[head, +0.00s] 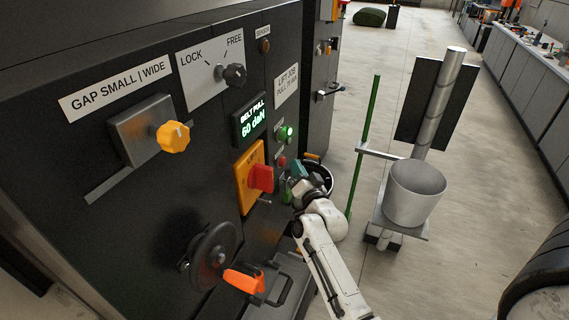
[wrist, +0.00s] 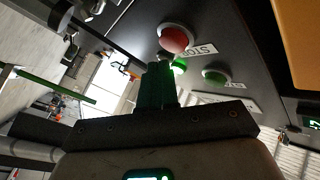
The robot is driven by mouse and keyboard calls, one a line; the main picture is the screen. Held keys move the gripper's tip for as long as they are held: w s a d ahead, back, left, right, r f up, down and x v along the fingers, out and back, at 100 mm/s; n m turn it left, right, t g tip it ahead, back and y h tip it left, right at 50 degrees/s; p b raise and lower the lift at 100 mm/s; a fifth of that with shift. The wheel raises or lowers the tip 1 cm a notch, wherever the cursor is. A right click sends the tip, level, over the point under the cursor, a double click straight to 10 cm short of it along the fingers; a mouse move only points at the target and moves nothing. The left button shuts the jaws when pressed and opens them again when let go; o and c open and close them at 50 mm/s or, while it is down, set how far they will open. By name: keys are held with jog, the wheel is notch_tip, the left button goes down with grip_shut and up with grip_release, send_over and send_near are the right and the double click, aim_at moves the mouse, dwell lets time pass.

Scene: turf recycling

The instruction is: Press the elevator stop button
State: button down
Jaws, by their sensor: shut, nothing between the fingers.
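The red stop button (wrist: 176,38) is a round dome with a light collar on the dark panel, beside a white label reading STOP. In the head view a small red button (head: 282,162) shows on the panel just left of my gripper (head: 297,171). In the wrist view the teal fingers of my gripper (wrist: 158,68) are shut together and empty. Their tips lie just below the red button in the picture; I cannot tell whether they touch it. A green button (wrist: 215,76) sits to the right, and a lit green one (wrist: 180,66) shows partly behind the fingertips.
On the panel are a red switch on an orange plate (head: 249,178), a handwheel with an orange grip (head: 214,258) and a yellow knob (head: 173,137). A green pole (head: 363,145) and a metal bucket on a stand (head: 415,195) stand right of my arm. Open floor lies beyond.

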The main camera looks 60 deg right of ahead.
jog(key=shift+s+d+b, duration=0.2)
jog(key=shift+s+b, duration=2.25)
jog(key=shift+b, duration=0.25)
